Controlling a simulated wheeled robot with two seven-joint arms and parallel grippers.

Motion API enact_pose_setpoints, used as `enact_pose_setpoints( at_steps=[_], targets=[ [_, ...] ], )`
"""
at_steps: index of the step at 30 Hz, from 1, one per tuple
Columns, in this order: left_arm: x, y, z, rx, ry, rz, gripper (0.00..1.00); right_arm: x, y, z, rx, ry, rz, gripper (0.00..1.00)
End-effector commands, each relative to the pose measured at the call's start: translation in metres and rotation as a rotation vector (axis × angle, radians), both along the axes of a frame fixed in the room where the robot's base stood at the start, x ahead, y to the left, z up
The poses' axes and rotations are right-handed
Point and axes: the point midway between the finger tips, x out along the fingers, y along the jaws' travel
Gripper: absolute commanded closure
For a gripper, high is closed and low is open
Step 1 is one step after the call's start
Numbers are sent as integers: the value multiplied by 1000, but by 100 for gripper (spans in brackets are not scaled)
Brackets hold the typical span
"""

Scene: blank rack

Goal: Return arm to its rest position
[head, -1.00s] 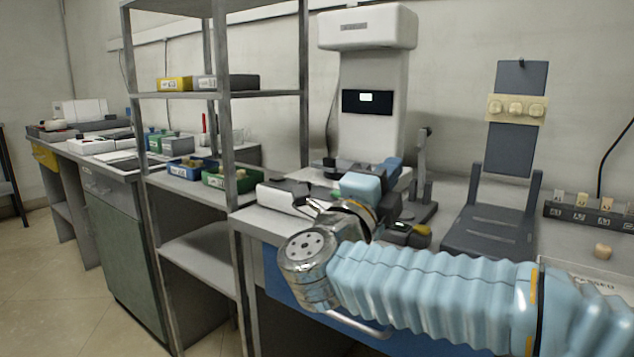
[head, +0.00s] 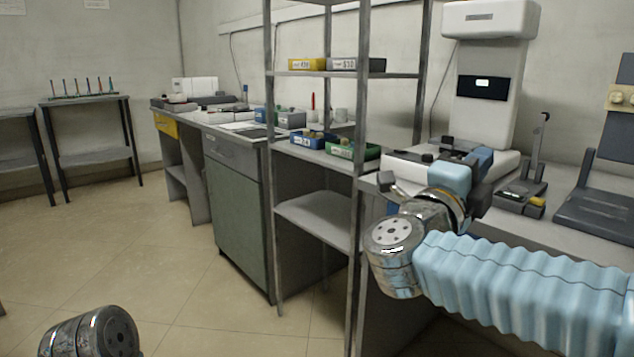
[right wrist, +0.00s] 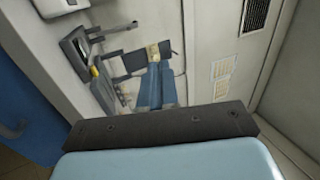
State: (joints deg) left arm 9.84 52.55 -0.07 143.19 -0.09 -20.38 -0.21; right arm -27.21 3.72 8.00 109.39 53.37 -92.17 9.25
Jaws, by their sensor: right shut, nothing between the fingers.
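My right arm comes in from the right in the head view, with a light blue ribbed sleeve, and bends at a metal joint. My right gripper (head: 456,150) is beyond that joint, over the bench in front of the white machine (head: 490,85). In the right wrist view its fingers (right wrist: 155,85) are together with nothing between them. Only a metal joint of my left arm shows at the lower left of the head view; the left gripper is out of the picture.
A grey shelf rack (head: 358,200) stands left of my right forearm, with yellow (head: 305,64), blue (head: 308,140) and green (head: 350,151) bins. A dark stand (head: 600,205) is on the bench at right. A green-grey cabinet (head: 238,205) is farther left. Open floor (head: 170,240) lies at left.

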Motion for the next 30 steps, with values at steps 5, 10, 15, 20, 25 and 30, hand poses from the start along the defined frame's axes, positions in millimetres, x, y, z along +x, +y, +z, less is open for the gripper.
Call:
enact_pose_setpoints(
  at_steps=[5,10,15,20,25,30],
  targets=[
    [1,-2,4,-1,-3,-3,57,23,10,-18,-67,65,39,100],
    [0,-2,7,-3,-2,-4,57,48,22,-43,-143,141,90,100],
    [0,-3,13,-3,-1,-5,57,80,38,-86,-245,263,170,100],
    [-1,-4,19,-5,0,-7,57,112,56,-149,-358,430,282,100],
    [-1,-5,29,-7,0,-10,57,134,76,-266,-497,711,478,100],
    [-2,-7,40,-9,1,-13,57,108,92,-413,-598,1057,755,100]
  ],
)
